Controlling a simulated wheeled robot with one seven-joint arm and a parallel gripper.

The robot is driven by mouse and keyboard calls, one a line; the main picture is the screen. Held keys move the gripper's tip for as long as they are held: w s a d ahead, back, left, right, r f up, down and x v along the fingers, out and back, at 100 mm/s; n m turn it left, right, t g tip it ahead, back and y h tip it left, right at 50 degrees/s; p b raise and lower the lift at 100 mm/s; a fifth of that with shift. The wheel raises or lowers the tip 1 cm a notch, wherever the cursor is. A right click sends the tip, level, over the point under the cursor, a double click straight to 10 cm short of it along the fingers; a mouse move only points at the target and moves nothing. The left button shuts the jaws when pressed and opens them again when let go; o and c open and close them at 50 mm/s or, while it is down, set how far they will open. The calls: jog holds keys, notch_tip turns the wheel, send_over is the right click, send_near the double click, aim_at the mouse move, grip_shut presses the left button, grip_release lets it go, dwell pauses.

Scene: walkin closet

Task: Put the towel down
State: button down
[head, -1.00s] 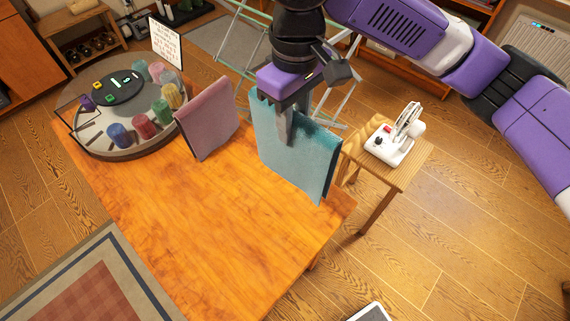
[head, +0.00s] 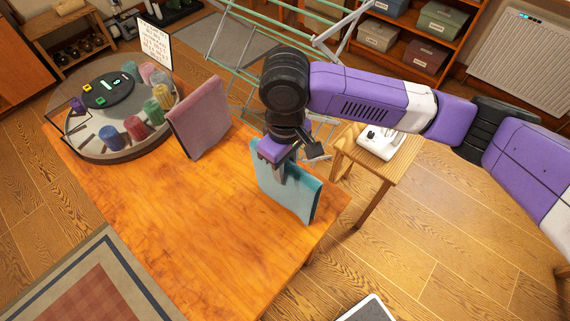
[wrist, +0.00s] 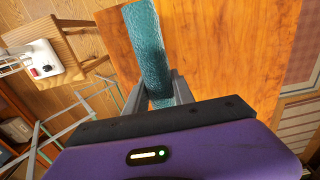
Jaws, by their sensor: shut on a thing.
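The teal towel (head: 299,195) hangs upright, folded, at the right end of the orange wooden table (head: 195,220). My gripper (head: 283,178) is shut on its upper edge from above. In the wrist view the towel (wrist: 150,50) runs between the two grey fingers (wrist: 155,95), with the table top (wrist: 220,60) below. The towel's lower edge is at or very near the table top; I cannot tell whether it touches. Part of the towel is hidden behind my gripper.
A pink towel (head: 198,117) stands on the table to the left. A small side table (head: 372,160) with a white device (head: 378,142) stands at right. The table's front middle is clear.

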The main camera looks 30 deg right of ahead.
jog(key=shift+f, duration=0.2)
jog(key=c, duration=1.1)
grip_release()
jog(key=shift+r, duration=0.1)
notch_tip(320, 180, up, 12)
jog(key=shift+r+b, duration=0.1)
jog(key=shift+b, duration=0.45)
